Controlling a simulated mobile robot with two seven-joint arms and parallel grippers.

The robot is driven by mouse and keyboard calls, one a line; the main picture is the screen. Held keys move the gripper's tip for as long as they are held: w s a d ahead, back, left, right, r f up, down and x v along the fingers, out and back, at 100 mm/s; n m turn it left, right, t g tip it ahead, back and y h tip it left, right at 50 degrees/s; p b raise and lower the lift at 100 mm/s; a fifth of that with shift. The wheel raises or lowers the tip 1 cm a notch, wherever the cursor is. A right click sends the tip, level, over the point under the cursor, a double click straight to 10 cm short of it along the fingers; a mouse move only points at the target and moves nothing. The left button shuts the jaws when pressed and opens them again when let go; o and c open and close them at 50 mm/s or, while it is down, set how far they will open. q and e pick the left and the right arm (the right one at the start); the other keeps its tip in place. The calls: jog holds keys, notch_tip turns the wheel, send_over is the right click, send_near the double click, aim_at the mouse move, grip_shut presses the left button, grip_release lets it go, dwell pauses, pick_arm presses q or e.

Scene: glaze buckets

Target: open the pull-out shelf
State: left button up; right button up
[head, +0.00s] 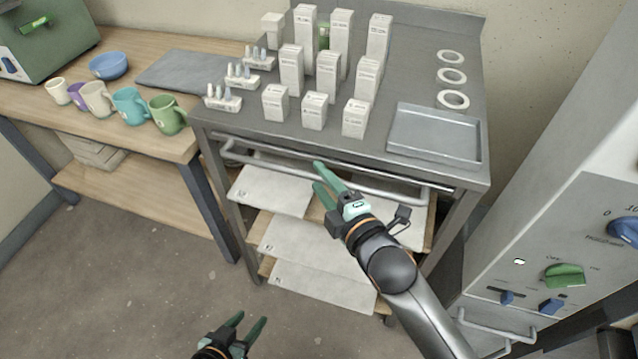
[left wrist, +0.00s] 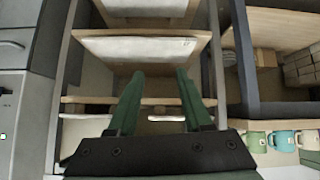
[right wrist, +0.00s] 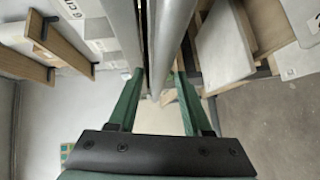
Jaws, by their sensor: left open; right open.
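The pull-out shelf shows only as a front strip (head: 262,148) under the grey steel table top, with a long bar handle (head: 265,164) along it. It looks pushed in. My right gripper (head: 318,176) is open at the middle of the handle. In the right wrist view a grey bar (right wrist: 168,45) runs between the spread fingers (right wrist: 157,85); contact cannot be told. My left gripper (head: 247,328) is open and empty, low over the floor in front of the table. The left wrist view shows its spread fingers (left wrist: 157,85) facing the lower shelves.
The steel table top (head: 225,119) bears white boxes, small bottle racks, white rings and a grey tray (head: 435,135). White slabs (head: 300,240) lie on shelves below. A wooden bench (head: 60,105) with mugs stands left, a white machine (head: 560,220) right. The floor in front is clear.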

jog(key=shift+x, duration=0.8)
grip_shut()
dwell(1.0)
